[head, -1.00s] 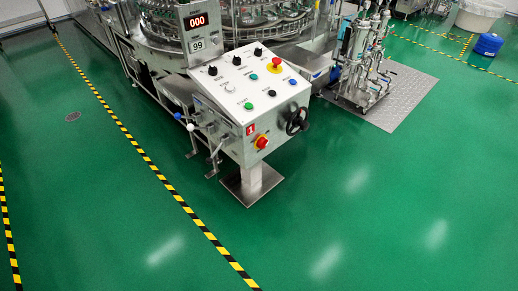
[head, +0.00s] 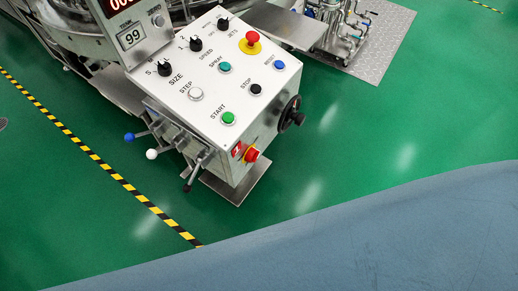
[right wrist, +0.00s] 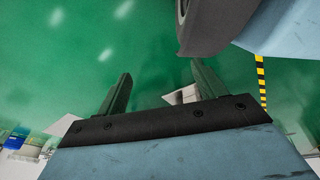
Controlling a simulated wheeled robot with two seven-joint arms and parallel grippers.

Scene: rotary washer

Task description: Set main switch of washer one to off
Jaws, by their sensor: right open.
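The washer's control box (head: 205,92) stands in the upper middle of the head view, with a sloped white top panel. Green floor lies beyond the fingers. Neither gripper shows in the head view, and my left gripper is not in view.
A black handwheel (head: 290,113) sits on the box right of the switch. Levers with blue, white and black ends (head: 152,154) stick out at left. A red emergency button (head: 252,38) tops the panel. Green floor (head: 350,130) right of the box is clear.

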